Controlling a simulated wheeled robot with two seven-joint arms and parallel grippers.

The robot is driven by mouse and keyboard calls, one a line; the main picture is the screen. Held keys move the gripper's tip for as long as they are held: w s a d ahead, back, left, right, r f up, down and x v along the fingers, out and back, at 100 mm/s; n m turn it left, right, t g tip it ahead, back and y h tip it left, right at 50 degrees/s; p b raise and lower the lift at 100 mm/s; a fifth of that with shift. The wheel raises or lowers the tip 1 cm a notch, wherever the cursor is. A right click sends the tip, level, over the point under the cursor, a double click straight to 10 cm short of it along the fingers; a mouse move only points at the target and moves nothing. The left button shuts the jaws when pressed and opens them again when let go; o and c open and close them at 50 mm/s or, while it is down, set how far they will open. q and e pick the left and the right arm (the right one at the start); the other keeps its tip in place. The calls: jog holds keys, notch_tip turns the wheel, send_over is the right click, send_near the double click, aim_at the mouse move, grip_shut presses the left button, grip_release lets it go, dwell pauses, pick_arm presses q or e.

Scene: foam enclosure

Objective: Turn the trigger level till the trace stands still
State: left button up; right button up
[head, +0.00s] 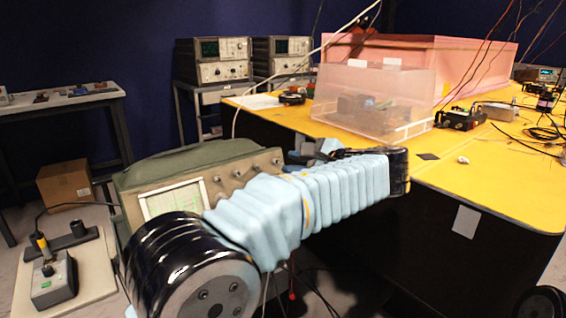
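An oscilloscope (195,157) with an olive-green case stands at the lower left of the head view. Its lit screen (172,199) shows a pale green grid, and the trace is too small to make out. Several knobs sit on the panel right of the screen, and one knob (222,176) shows clearly. I cannot tell which is the trigger level. My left arm, in a light blue sleeve, crosses in front and hides the lower panel. My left gripper (303,155) is by the oscilloscope's right end, partly hidden. Its fingers and any contact are unclear. My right gripper is out of view.
A yellow-topped table (500,180) fills the right, with a clear plastic box (372,100), a pink foam enclosure (445,60) and loose cables. Two more instruments (213,60) stand behind. A soldering station (52,278) is at lower left, near a cardboard box (66,186).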

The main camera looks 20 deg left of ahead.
aim_at(278, 163)
pick_arm(q)
jog(key=x, duration=0.4)
jog(key=shift+w+a, duration=0.1)
grip_shut()
jog(key=shift+f+n, duration=0.1)
jog(key=shift+n, duration=0.3)
